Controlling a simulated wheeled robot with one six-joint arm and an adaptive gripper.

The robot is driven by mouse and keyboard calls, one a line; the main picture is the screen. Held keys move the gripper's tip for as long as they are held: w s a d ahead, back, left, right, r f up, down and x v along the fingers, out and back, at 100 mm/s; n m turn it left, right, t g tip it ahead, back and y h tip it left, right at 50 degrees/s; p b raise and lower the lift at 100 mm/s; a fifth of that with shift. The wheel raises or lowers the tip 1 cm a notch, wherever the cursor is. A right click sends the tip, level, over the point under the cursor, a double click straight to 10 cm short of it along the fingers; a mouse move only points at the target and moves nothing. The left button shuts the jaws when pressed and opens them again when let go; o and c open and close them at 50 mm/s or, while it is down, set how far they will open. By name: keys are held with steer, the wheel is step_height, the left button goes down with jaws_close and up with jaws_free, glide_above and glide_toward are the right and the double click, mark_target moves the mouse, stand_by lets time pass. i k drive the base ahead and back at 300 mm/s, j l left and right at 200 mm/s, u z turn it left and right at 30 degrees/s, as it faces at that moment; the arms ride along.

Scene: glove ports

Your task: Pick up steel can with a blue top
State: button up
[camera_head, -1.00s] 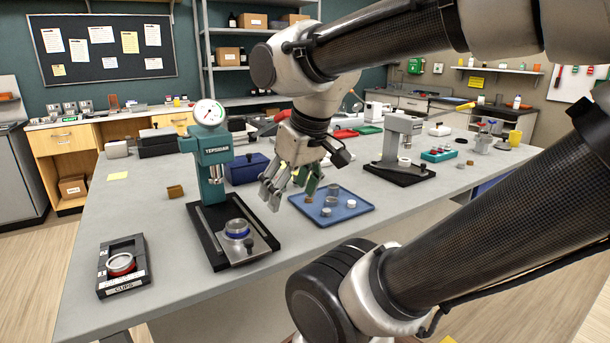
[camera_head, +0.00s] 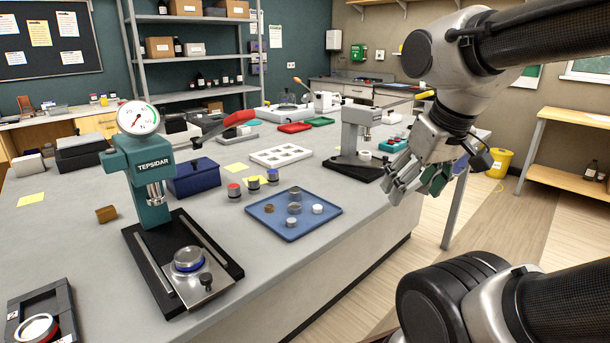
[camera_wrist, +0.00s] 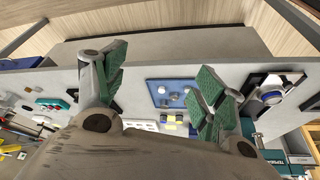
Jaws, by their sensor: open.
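Three small steel cans stand in a row on the bench between the blue box and the blue tray in the head view. The left can has a red top (camera_head: 234,191). The middle can (camera_head: 253,184) looks dark blue on top, with a yellow note behind it. The right can (camera_head: 273,176) also looks blue on top. A steel cup with a blue band (camera_head: 188,259) sits on the press's plate. My gripper (camera_head: 416,184) is open and empty, with green finger pads, right of the tray and beyond the bench's front edge. It also shows in the wrist view (camera_wrist: 160,78).
The blue tray (camera_head: 262,212) holds several small cups. The teal press (camera_head: 145,180) stands left, the blue box (camera_head: 194,178) behind it. A grey press (camera_head: 358,140) stands between tray and gripper. A white multi-hole rack (camera_head: 281,156) lies behind the cans.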

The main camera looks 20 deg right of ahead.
mark_target(273, 178)
steer(key=i+l+u, duration=0.35)
steer(key=l+u, duration=0.2)
steer(key=l, duration=0.15)
steer(key=i+l+u, duration=0.25)
steer(key=k+l, duration=0.1)
